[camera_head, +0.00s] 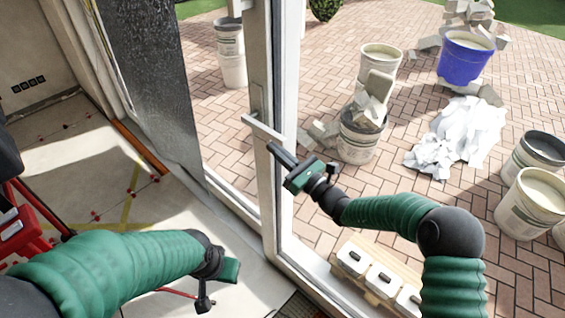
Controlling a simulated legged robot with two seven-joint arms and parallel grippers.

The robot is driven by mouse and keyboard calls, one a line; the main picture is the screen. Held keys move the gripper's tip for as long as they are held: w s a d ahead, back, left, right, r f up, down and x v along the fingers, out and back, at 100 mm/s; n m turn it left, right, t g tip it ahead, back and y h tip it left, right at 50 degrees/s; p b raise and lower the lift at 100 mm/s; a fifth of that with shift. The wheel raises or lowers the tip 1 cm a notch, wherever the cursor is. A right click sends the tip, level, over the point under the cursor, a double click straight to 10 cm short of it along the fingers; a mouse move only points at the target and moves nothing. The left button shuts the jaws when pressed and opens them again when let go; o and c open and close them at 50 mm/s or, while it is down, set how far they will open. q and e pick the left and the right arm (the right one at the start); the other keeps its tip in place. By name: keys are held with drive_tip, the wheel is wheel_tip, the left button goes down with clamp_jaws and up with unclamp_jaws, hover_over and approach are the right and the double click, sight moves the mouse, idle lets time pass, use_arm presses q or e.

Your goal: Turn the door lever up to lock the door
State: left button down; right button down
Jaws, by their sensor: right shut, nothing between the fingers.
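The door lever (264,128) is a pale bar on the white door frame (270,205), near the middle of the camera_head view. It lies roughly level, sloping down to the right in the picture. My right gripper (274,151) has its dark fingers shut and empty, with tips just below the lever's right end. I cannot tell whether they touch it. My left gripper (229,270) is low, left of the door frame, over the indoor floor. Its green body shows, but its fingers cannot be made out.
Beyond the glass is a brick patio with buckets of rubble (361,135), a blue tub (465,55) and a crumpled white sheet (460,135). White blocks on a pallet (375,275) stand beside the door's lower right. Red equipment (25,220) is at the far left.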

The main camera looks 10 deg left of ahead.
drive_tip(key=shift+d+r, duration=0.15)
drive_tip(key=shift+r, duration=0.35)
